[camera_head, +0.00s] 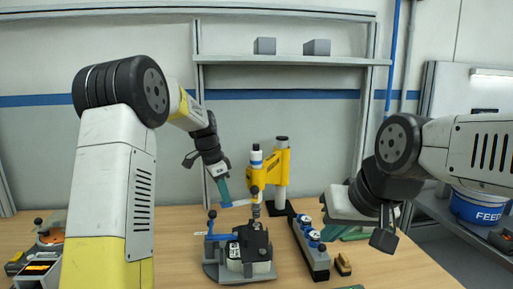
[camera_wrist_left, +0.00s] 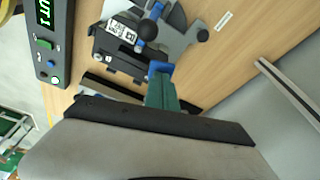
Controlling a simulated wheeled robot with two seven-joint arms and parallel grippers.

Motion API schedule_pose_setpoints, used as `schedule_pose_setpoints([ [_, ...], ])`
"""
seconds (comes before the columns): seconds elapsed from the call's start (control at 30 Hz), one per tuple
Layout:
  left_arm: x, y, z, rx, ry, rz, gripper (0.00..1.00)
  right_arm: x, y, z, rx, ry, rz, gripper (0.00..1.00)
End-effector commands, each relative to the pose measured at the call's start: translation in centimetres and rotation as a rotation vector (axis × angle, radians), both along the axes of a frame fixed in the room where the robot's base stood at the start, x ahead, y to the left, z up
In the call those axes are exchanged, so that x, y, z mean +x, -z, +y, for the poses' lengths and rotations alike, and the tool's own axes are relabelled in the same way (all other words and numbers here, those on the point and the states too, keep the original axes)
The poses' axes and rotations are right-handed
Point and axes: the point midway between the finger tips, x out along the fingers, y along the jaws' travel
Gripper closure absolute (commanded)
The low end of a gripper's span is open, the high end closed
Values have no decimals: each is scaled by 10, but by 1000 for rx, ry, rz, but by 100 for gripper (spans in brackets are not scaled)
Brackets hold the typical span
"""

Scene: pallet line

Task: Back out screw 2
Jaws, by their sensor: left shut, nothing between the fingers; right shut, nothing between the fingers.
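A dark fixture with a clamped block (camera_head: 248,250) stands on the wooden table; it also shows at the top of the left wrist view (camera_wrist_left: 120,40). In the left wrist view the finger tips overlap a blue piece (camera_wrist_left: 160,68); contact cannot be told. My right gripper (camera_head: 345,232) is shut, right of the fixture, partly hidden by its wrist.
Devices sit at the table's left edge (camera_head: 40,262). A shelf (camera_head: 290,60) with two grey boxes is behind. A blue bin (camera_head: 478,208) stands far right.

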Motion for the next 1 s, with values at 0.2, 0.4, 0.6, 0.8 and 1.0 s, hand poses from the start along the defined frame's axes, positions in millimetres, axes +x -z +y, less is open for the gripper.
schedule_pose_setpoints([
  [0.2,-1,10,1,1,0,4,100,0,0,0,0,0,0,100],
  [0.4,-1,19,1,1,-1,4,100,0,0,0,0,0,0,100],
  [0.6,-1,27,1,1,-1,4,100,0,0,0,0,0,0,100],
  [0.8,-1,35,1,1,0,5,100,0,0,0,0,0,0,100],
  [1.0,-1,37,0,1,0,5,100,0,0,0,0,0,0,100],
])
